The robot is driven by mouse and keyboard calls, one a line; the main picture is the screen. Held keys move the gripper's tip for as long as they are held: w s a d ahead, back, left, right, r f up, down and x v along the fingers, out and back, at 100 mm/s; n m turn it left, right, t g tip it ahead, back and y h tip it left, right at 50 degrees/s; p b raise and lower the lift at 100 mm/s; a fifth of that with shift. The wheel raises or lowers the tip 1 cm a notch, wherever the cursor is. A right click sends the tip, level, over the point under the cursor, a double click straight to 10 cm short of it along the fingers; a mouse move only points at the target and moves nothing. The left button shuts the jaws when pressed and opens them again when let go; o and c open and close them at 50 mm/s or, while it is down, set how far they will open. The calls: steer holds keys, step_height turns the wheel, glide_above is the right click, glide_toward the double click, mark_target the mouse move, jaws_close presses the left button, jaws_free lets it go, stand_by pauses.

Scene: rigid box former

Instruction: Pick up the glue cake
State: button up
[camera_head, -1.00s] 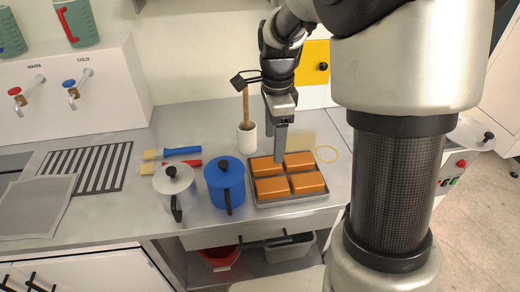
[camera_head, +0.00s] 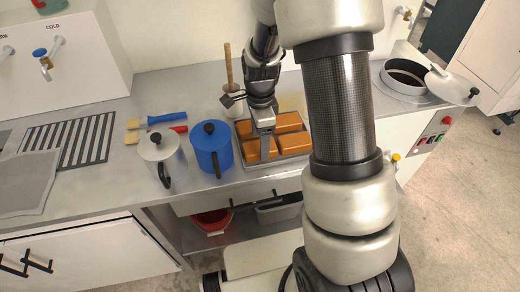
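Several orange-brown block-shaped glue cakes, one of them at the front right (camera_head: 295,146), lie in rows in a shallow grey metal tray (camera_head: 287,160) on the counter. My gripper (camera_head: 265,156) points down over the tray, and its fingers cover part of the front left cake (camera_head: 251,152). From this angle the fingers overlap into one narrow shape, so the gap between them is hidden. I cannot tell whether they touch a cake. All the cakes appear to rest in the tray.
A blue lidded pot (camera_head: 212,150) and a silver lidded pot (camera_head: 161,155) stand left of the tray. Brushes with blue (camera_head: 167,117) and red handles lie behind them. A white jar holding a wooden stick is behind my gripper. A round open vessel (camera_head: 404,78) is at the right.

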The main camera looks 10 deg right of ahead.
steer(key=shift+f, duration=0.65)
steer(key=c, duration=1.3)
steer(key=shift+r, duration=0.2)
step_height(320, 180, up, 10)
steer(key=shift+f+p, duration=0.1)
steer(key=shift+p, duration=0.25)
